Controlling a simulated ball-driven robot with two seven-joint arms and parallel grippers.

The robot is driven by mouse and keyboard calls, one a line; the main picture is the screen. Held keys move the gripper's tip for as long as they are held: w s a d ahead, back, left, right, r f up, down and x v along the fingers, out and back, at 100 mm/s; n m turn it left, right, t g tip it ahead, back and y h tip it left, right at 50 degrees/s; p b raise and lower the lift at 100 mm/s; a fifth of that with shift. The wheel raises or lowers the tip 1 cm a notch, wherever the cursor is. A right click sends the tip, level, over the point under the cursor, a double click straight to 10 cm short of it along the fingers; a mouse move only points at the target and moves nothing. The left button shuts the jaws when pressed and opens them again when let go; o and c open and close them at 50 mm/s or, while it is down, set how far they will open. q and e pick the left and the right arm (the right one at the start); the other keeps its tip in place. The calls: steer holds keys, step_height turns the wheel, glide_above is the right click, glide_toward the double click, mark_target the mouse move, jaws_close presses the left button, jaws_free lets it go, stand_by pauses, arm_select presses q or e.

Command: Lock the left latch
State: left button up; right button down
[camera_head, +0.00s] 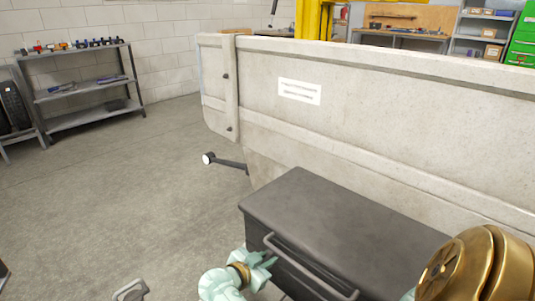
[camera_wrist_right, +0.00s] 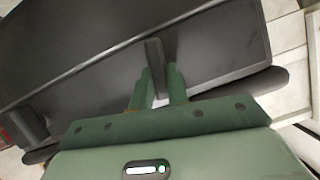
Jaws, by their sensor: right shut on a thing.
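A dark grey box (camera_head: 330,215) with a closed lid stands in front of the trailer, with a bar handle (camera_head: 310,262) along its near side. My right gripper (camera_head: 266,263) is at the left end of this side, left of the handle. In the right wrist view, the right gripper (camera_wrist_right: 161,82) has its two green fingers shut on a dark upright tab, which looks like the left latch (camera_wrist_right: 154,53). The head view does not show the latch clearly behind the gripper. My left gripper is not clearly in view.
The pale trailer wall (camera_head: 390,120) rises behind the box. A dark rod with a round white end (camera_head: 209,158) sticks out left of the box. A small grey piece (camera_head: 131,290) shows at the bottom edge. The floor on the left is clear up to the shelf (camera_head: 85,90).

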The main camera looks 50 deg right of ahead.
arm_select(q)
steer(key=s+f+p, duration=0.1)
steer(key=s+f, duration=0.1)
steer(key=s, duration=0.3)
steer(key=w+r+b, duration=0.3)
steer(key=w+r, duration=0.3)
steer(key=w, duration=0.5)
steer(key=shift+w+m+t+y, duration=0.3)
steer(key=shift+m+y, duration=0.1)
arm_select(e)
steer(key=shift+s+a+f+m+t+h, duration=0.2)
steer(key=shift+m+t+h, duration=0.6)
steer(key=shift+m, duration=1.25)
steer(key=shift+s+d+f+m+t+h, duration=0.3)
steer(key=shift+m+t, duration=0.7)
steer(key=shift+m, duration=1.1)
steer(key=shift+s+a+f+m+t+h, duration=0.1)
steer(key=shift+a+f+m+t+h, duration=0.15)
steer(key=shift+m+t+h, duration=1.2)
arm_select(q)
steer(key=shift+a, duration=0.1)
arm_select(e)
steer(key=shift+m+g+y, duration=0.55)
steer(key=shift+m+y, duration=0.05)
steer(key=shift+y, duration=0.05)
steer(key=c, duration=1.4)
jaws_free()
steer(key=shift+o, duration=0.2)
